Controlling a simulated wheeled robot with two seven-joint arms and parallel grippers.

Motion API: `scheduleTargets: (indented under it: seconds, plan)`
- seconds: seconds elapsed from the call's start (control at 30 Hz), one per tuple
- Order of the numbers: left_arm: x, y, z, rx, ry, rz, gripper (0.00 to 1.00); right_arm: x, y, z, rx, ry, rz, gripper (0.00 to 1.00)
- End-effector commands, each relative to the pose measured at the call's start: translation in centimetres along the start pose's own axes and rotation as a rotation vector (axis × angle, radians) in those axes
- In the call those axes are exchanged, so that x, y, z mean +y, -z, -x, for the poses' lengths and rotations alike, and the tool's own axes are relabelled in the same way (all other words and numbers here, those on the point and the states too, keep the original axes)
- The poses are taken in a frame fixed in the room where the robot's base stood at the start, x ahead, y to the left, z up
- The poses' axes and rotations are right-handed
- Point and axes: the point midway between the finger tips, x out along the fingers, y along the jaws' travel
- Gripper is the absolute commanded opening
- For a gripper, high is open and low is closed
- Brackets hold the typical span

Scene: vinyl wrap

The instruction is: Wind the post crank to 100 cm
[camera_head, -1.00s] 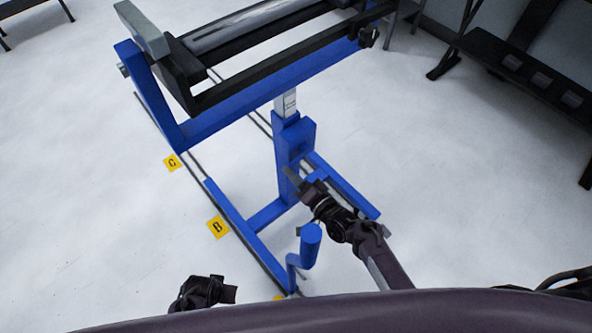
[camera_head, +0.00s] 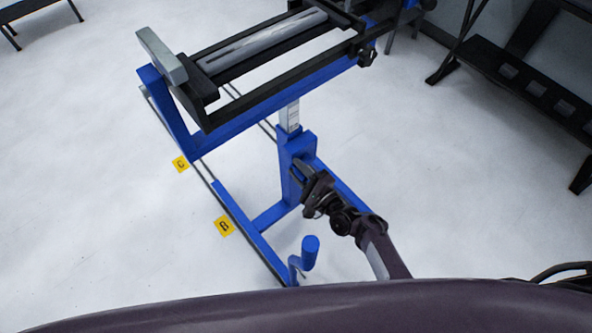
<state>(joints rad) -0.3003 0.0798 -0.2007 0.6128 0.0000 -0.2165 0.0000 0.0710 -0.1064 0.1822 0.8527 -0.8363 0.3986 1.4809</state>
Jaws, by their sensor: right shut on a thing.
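The blue stand's upright post (camera_head: 292,190) is near the middle, with a pale inner column (camera_head: 290,117) bearing a small printed scale, too small to read. My right gripper (camera_head: 303,173) is at the near right side of the post, shut on the post crank, which it mostly hides. A blue handle with a rounded end (camera_head: 309,250) stands low at the front of the base, apart from the gripper. My left gripper is out of view.
A blue beam with a black frame carrying a silver roll (camera_head: 265,42) sits above the post. Yellow floor markers C (camera_head: 180,164) and B (camera_head: 224,226) lie beside the base rail. A black bench (camera_head: 520,85) is at the right.

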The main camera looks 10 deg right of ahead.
Motion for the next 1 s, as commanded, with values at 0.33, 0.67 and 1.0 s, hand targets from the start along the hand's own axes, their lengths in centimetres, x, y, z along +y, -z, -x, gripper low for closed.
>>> scheduleTargets:
  seconds: [0.33,0.67,1.0]
  plan:
    - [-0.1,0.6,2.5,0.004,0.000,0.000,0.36,-3.2,0.8,-0.3,0.000,0.011,-0.324,0.00]
    - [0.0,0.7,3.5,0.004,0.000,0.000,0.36,-5.1,2.4,-0.2,0.001,0.013,-0.637,0.00]
    - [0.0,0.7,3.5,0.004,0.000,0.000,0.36,-6.3,4.5,-0.2,0.003,0.012,-0.949,0.00]
